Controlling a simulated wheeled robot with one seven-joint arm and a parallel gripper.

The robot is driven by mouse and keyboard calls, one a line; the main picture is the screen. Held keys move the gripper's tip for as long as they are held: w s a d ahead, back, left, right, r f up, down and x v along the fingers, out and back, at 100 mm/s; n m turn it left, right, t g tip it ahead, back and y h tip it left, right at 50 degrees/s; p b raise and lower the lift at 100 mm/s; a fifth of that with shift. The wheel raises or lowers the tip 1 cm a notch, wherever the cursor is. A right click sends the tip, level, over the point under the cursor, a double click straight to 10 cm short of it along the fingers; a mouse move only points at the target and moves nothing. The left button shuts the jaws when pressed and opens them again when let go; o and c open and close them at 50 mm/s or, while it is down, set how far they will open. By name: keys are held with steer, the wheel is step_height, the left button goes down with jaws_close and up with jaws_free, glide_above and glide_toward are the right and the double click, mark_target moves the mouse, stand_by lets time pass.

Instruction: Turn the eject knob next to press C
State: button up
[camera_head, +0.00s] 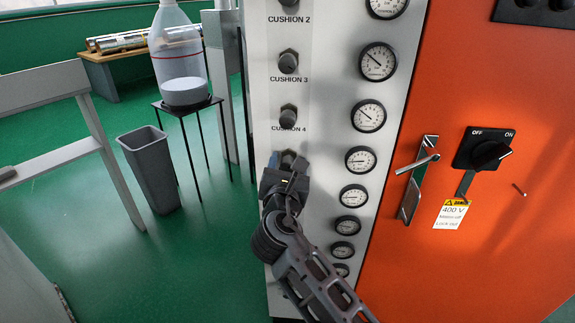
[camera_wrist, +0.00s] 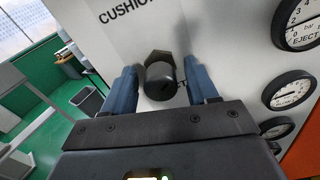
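The head view shows a column of dark knobs on a pale panel, with CUSHION 2, CUSHION 3 and CUSHION 4 labels. The knob (camera_head: 288,158) below the CUSHION 4 label is partly covered by my gripper (camera_head: 285,180). In the wrist view my gripper (camera_wrist: 163,88) is open, its two blue fingers on either side of a dark round knob (camera_wrist: 160,82). A gap shows between the knob and each finger. A partly cut-off CUSHION label stands above that knob.
Round gauges (camera_head: 361,159) run down the panel to the right; one gauge (camera_wrist: 297,24) reads EJECT. An orange cabinet (camera_head: 480,230) carries a lever handle (camera_head: 416,180) and an OFF/ON switch (camera_head: 484,149). A grey bin (camera_head: 150,168) and bottle stand (camera_head: 187,104) are at left.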

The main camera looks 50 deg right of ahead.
steer(key=c, duration=1)
steer(key=shift+o, duration=0.2)
steer(key=shift+m, duration=0.4)
steer(key=m+b, duration=0.1)
steer(key=m, duration=0.2)
steer(key=shift+f, duration=0.1)
steer(key=m+b, duration=0.2)
steer(key=m, duration=0.2)
steer(key=shift+s+f, duration=0.1)
steer(key=m+b, duration=0.2)
steer(key=m, duration=0.2)
steer(key=shift+m+b, duration=0.4)
steer(key=shift+d+m+b, duration=0.1)
steer(key=shift+m+b, duration=0.8)
steer(key=shift+m, duration=0.7)
steer(key=shift+s, duration=0.1)
